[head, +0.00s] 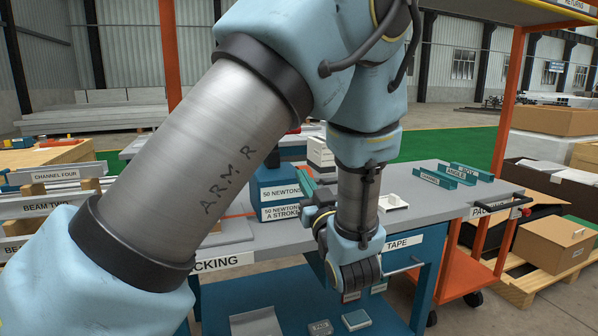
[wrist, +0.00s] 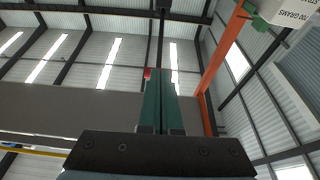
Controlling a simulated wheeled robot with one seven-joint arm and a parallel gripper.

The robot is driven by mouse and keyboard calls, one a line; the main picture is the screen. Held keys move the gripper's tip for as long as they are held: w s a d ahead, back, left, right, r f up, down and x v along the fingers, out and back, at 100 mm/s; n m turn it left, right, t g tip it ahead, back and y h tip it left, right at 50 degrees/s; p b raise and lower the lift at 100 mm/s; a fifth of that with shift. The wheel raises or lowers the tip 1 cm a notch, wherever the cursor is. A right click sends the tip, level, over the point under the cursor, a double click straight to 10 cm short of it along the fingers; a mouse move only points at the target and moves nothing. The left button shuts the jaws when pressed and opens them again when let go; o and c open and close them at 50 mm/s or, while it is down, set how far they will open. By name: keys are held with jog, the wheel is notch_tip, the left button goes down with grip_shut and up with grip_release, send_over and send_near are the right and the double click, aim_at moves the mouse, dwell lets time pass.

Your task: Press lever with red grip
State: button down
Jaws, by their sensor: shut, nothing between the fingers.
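A small red piece (head: 294,131), possibly the lever's red grip, shows above the blue blocks on the bench in the head view. My arm hides much of what is around it, and I cannot make out the lever's shaft. In the wrist view a small red piece (wrist: 147,73) shows just left of my fingertips; whether they touch it I cannot tell. My gripper (wrist: 160,75) has green fingers, shut together with nothing between them. In the head view my gripper (head: 303,180) is in front of the blue blocks, partly hidden by its own wrist.
Blue blocks (head: 280,203) labelled "50 NEWTONS" stand on the grey bench (head: 440,208). A white box (head: 320,152) is behind my wrist. A small white tray (head: 393,202) and green channel pieces (head: 435,178) lie to the right. An orange post (head: 508,100) rises at the right.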

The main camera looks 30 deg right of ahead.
jog(key=shift+s+a+f, duration=0.1)
jog(key=shift+s+f, duration=0.35)
jog(key=shift+s, duration=0.2)
jog(key=shift+s+a+f, duration=0.1)
jog(key=shift+s+f, duration=0.3)
jog(key=shift+s, duration=0.2)
